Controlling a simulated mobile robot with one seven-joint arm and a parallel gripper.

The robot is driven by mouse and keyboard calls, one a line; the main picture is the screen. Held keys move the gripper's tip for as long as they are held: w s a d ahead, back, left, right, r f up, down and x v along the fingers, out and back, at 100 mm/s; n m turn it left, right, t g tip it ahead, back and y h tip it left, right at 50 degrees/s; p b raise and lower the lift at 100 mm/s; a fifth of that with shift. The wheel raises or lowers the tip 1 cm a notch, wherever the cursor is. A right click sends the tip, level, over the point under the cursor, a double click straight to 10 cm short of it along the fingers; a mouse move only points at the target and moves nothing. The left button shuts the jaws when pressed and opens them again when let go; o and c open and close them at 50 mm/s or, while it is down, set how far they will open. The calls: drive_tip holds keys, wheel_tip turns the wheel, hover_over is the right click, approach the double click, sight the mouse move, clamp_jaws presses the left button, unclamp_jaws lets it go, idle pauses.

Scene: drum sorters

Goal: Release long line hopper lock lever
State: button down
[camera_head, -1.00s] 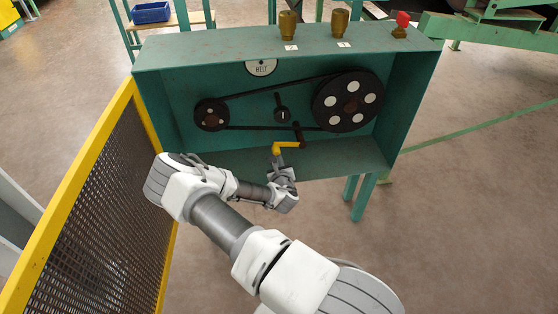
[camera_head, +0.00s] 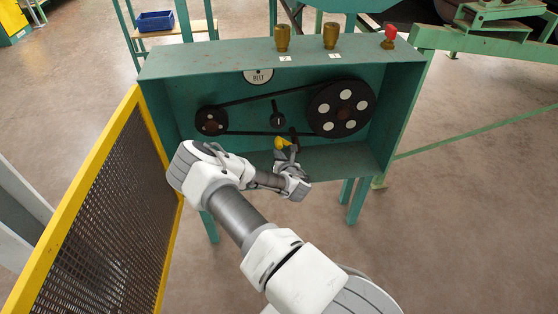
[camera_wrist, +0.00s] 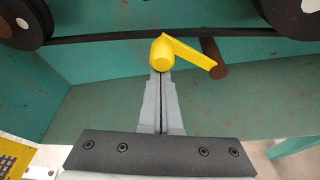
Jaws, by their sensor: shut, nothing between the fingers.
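A yellow lever (camera_head: 282,143) sits inside the open front of the green belt box, below the belt. In the wrist view its round knob (camera_wrist: 162,56) is at the left and a flat yellow arm runs right and down to a brown shaft (camera_wrist: 212,56). My gripper (camera_head: 287,151) is shut and empty, just in front of and below the knob. In the wrist view the closed fingertips (camera_wrist: 161,73) meet the knob's lower edge; touching or a small gap, I cannot tell. My gripper hides part of the lever in the head view.
The green box (camera_head: 215,62) holds a large pulley (camera_head: 341,106), a small pulley (camera_head: 211,121), a belt and a small dark knob (camera_head: 277,119). Two brass cups (camera_head: 282,37) and a red knob (camera_head: 389,36) stand on top. A yellow-framed mesh guard (camera_head: 110,215) is close on the left.

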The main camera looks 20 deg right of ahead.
drive_tip(key=shift+s+d+r+m+t+y+p, duration=0.15)
drive_tip(key=shift+d+r+m+y+p, duration=0.1)
drive_tip(key=shift+d+r+m, duration=0.25)
drive_tip(key=shift+s+d+r+m+t+y+p, duration=0.15)
drive_tip(key=shift+d+r+m+y+p, duration=0.15)
drive_tip(key=shift+r+m, duration=0.3)
drive_tip(key=shift+s+d+r+m+t+y, duration=0.2)
drive_tip(key=shift+d+r+m+t+y, duration=0.15)
drive_tip(key=shift+d+m, duration=0.45)
drive_tip(key=shift+s+d+r+m+t+y, duration=0.1)
drive_tip(key=shift+s+d+r+m+y, duration=0.1)
drive_tip(key=shift+d+r+m, duration=0.4)
drive_tip(key=shift+s+d+r+m+t+y, duration=0.2)
drive_tip(key=shift+d+m+t+y, duration=0.1)
drive_tip(key=shift+d+m, duration=0.6)
drive_tip(key=shift+d, duration=0.25)
drive_tip(key=shift+w+a, duration=0.1)
